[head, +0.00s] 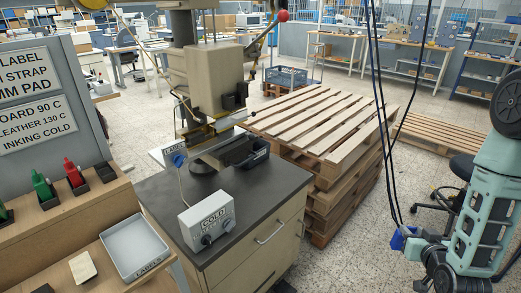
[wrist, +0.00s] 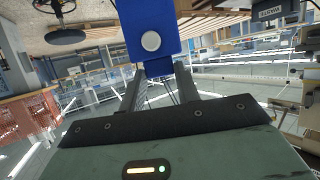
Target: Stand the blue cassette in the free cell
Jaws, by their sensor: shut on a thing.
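The blue cassette (wrist: 150,38), with a round white disc on its face, is between the two fingers of my gripper (wrist: 158,80) in the wrist view. In the head view the blue cassette (head: 402,240) shows small at the lower right, held in the air over the floor, well right of the black-topped cabinet. On the wooden stand at left, green and red pieces (head: 75,174) stand in black holders. The black holder (head: 105,172) at the right end looks empty; I cannot see fully inside it.
A stamping press (head: 205,80) stands on the cabinet (head: 240,200), with a grey control box (head: 208,222) in front. A white labels tray (head: 134,248) is at lower left. Stacked pallets (head: 325,125) stand beyond the cabinet. Dark cables hang near my arm.

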